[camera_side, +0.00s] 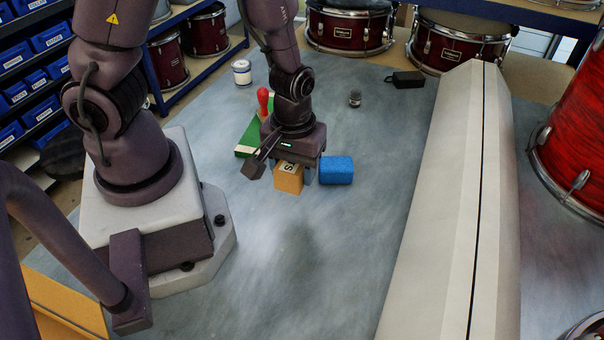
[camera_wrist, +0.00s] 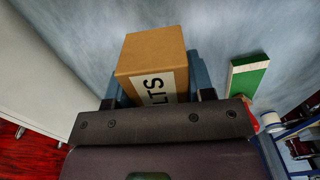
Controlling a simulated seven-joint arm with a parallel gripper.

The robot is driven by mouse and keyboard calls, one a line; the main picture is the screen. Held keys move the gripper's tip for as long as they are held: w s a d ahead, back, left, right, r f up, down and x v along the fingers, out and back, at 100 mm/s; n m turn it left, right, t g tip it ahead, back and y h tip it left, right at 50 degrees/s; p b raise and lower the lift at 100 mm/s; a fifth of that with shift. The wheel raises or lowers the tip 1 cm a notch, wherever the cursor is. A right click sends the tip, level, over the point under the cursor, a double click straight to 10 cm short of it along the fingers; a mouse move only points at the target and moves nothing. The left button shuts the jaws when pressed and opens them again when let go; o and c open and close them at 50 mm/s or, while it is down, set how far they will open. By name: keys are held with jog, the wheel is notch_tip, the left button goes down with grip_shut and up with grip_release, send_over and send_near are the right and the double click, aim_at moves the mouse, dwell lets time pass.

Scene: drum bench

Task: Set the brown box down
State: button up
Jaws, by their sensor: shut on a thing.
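The brown box (camera_side: 287,179) is a small cardboard-coloured block with a white label in black letters. My gripper (camera_side: 294,170) points down and is shut on it. In the wrist view the box (camera_wrist: 150,55) sits between my two blue-grey fingers, its label partly covered by the gripper body and reading "LTS". I cannot tell whether its underside touches the bench (camera_side: 330,240) or hangs just above it.
A green-and-white block (camera_side: 246,142) and a red-handled thing (camera_side: 263,101) are behind left. A long pale case (camera_side: 440,210) is at right. The bench in front is clear.

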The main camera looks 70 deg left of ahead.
jog(key=shift+a+r, duration=0.1)
jog(key=shift+a, duration=0.3)
jog(key=w+a+r+n, duration=0.1)
jog(key=w+a, duration=0.4)
jog(key=w, duration=0.1)
jog(key=m, duration=0.1)
send_over(369, 143)
jog(key=f, duration=0.7)
jog(key=shift+s, duration=0.25)
jog(key=shift+w+f, duration=0.2)
jog(key=shift+f, duration=0.05)
jog(key=shift+w+f, duration=0.1)
jog(key=shift+f, duration=1.4)
jog(key=shift+f, duration=0.1)
